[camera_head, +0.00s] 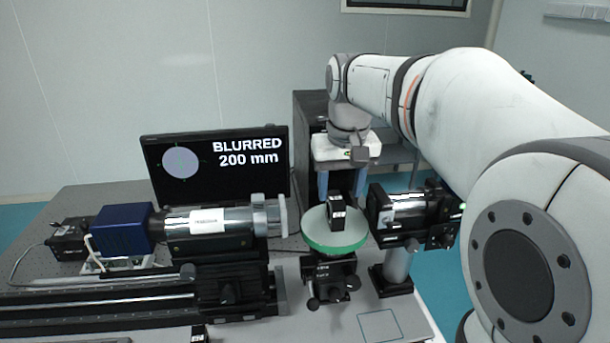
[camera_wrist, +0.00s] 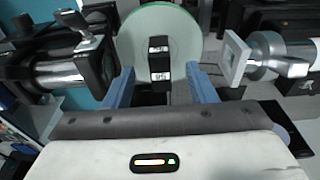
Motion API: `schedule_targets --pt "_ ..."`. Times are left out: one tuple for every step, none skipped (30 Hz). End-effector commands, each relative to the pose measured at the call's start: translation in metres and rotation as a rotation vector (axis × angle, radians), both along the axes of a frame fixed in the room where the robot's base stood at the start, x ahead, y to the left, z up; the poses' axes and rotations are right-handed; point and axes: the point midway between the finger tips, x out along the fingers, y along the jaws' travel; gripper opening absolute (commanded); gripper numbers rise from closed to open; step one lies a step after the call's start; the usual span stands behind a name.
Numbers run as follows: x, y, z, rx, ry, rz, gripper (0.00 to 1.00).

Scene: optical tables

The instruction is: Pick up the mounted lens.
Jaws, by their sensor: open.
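The mounted lens (camera_head: 337,212) is a small black mount with white markings. It stands upright on a round disc with a green rim (camera_head: 330,247), which sits on a black stage. My gripper (camera_head: 342,192) points down over the disc with its two blue fingers open. In the head view the lens shows low between the fingertips, with a gap on each side. In the wrist view the lens (camera_wrist: 160,58) is roughly centred between the open fingers (camera_wrist: 160,75). I cannot tell how far down the fingers reach around it. Nothing is held.
A silver cylinder with a pale plate (camera_head: 225,220) stands close left of the disc. A black-mounted optic (camera_head: 408,212) on a post stands close right. A monitor (camera_head: 215,168) behind reads "BLURRED 200 mm". An outlined square (camera_head: 380,325) on the front table is empty.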

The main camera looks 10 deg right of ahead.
Motion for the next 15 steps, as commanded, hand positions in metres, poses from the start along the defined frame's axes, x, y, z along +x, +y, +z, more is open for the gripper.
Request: schedule_targets --pt "0.009 0.0 0.011 0.0 0.005 0.0 0.51" --pt "0.012 0.0 0.014 0.0 0.008 0.0 0.51" --pt "0.015 0.0 0.016 0.0 0.012 0.0 0.51" --pt "0.017 0.0 0.016 0.0 0.013 -0.001 0.51" --pt "0.018 0.0 0.015 0.0 0.014 -0.001 0.51" --pt "0.019 0.0 0.012 0.0 0.015 -0.001 0.51" --pt "0.02 0.0 0.009 0.0 0.016 -0.001 0.51" --pt "0.02 0.0 0.005 0.0 0.016 -0.001 0.51" --pt "0.021 0.0 0.0 0.0 0.016 -0.001 0.51" --pt "0.021 0.0 -0.003 0.0 0.016 -0.001 0.51" --pt "0.022 0.0 -0.006 0.0 0.016 -0.002 0.51" --pt "0.023 0.0 -0.01 0.0 0.016 -0.002 0.51" --pt "0.023 0.0 -0.013 0.0 0.016 -0.002 0.51" --pt "0.024 -0.001 -0.017 0.0 0.017 -0.002 0.51" --pt "0.025 -0.001 -0.022 0.0 0.016 -0.002 0.51"
